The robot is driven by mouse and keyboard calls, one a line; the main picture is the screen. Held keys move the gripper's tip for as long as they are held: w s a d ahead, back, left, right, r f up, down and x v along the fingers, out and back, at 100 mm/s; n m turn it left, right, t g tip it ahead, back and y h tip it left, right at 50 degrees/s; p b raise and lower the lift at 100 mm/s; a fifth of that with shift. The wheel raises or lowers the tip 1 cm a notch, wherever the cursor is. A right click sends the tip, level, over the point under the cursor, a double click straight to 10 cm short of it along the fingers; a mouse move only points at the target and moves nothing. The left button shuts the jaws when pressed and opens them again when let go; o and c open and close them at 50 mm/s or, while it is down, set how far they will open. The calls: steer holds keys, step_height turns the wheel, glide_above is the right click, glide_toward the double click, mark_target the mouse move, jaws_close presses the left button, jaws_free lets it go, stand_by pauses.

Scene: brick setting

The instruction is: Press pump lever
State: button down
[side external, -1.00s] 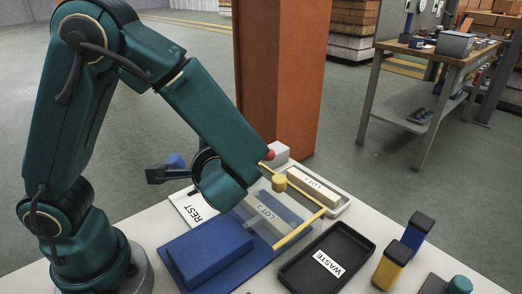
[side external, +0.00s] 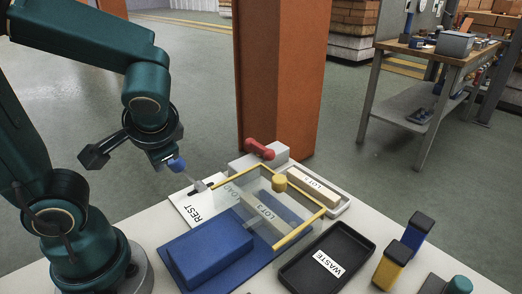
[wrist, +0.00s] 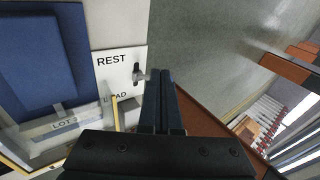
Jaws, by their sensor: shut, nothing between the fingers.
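A red handle (side external: 260,150) sits on a pale block (side external: 241,163) behind. No visible label says pump.
A clear lid with a yellow frame (side external: 298,234) and yellow knob (side external: 279,183) lies right of the plate. A blue block (side external: 210,250), black WASTE tray (side external: 291,277) and several bottles stand nearer. An orange column (side external: 272,80) rises behind.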

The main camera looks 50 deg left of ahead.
steer(key=d+r+t+h, duration=0.2)
steer(key=d+t+h, duration=0.2)
steer(key=d+h, duration=0.5)
steer(key=w+a+r+n+g+y, duration=0.1)
steer(key=w+r+n+y, duration=0.2)
steer(key=n, duration=1.2)
step_height(320, 180, up, 3)
steer(key=shift+w+a+r+n+g, duration=0.2)
steer(key=shift+w+a+n+g, duration=0.1)
steer(key=shift+w+n, duration=0.1)
